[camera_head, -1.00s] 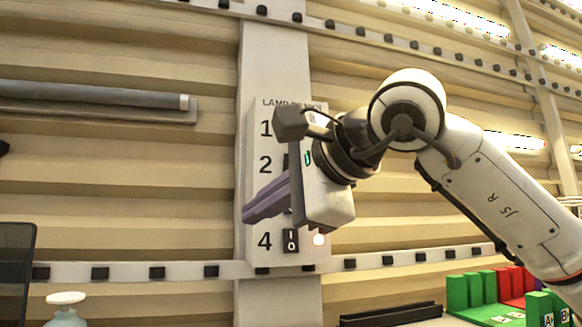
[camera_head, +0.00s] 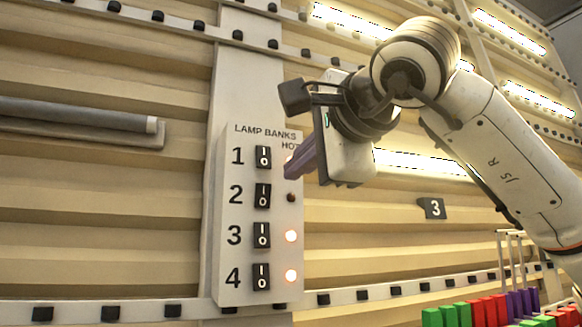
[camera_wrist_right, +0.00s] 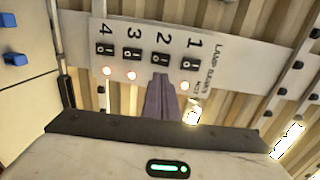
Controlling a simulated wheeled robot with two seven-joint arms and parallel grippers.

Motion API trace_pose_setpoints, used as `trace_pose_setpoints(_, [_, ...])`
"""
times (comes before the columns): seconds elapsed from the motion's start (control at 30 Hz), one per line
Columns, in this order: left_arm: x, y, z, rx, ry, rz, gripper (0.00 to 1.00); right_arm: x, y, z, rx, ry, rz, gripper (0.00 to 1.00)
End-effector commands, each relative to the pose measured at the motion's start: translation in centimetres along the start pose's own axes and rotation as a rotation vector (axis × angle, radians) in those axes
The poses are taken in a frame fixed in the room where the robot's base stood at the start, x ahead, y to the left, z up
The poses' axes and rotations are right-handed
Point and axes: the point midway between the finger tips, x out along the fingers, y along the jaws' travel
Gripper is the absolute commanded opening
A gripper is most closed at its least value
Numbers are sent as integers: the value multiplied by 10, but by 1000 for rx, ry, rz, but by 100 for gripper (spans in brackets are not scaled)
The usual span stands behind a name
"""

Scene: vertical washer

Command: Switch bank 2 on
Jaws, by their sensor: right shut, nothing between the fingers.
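The lamp bank panel (camera_head: 230,275) is a pale upright plate with black rocker switches numbered 1 to 4. The bank 2 switch (camera_head: 262,195) is fully visible, and its lamp (camera_head: 291,197) is dark. The lamps of bank 3 (camera_head: 291,236) and bank 4 (camera_head: 291,276) glow. In the right wrist view the bank 1 lamp (camera_wrist_right: 184,86) also glows, and the bank 2 switch (camera_wrist_right: 160,57) appears just beyond the fingertips. My right gripper (camera_head: 292,168) is shut and empty, its purple fingers in front of the panel's upper right edge. They hide the bank 1 lamp in the head view.
A grey horizontal bar (camera_head: 80,114) is fixed to the wall at the left. A black tag numbered 3 (camera_head: 432,208) and lit tubes show at the right. Coloured blocks (camera_head: 480,312) stand low at the right. The space before the lower panel is clear.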

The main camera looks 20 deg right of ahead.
Motion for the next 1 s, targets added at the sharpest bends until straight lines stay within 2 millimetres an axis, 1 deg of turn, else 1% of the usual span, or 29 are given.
trace_pose_setpoints(0.03, [-3,0,-3,-1,0,0,31,10,-1,0,0,1,5,0])
trace_pose_setpoints(0.3, [-15,0,-13,-2,1,-2,31,69,-2,0,0,0,6,0])
trace_pose_setpoints(0.37, [-17,0,-16,-2,1,-2,31,80,-2,0,-1,0,5,0])
trace_pose_setpoints(0.5, [-25,1,-23,-2,0,-2,31,101,-9,1,-1,0,4,0])
trace_pose_setpoints(0.6, [-28,1,-26,-2,-1,-3,31,111,-12,0,0,0,3,0])
trace_pose_setpoints(0.7, [-29,1,-26,-2,-1,-3,31,117,-12,0,0,-1,2,0])
trace_pose_setpoints(1.0, [-28,1,-26,-1,-3,-3,31,119,-12,0,-1,-1,1,0])
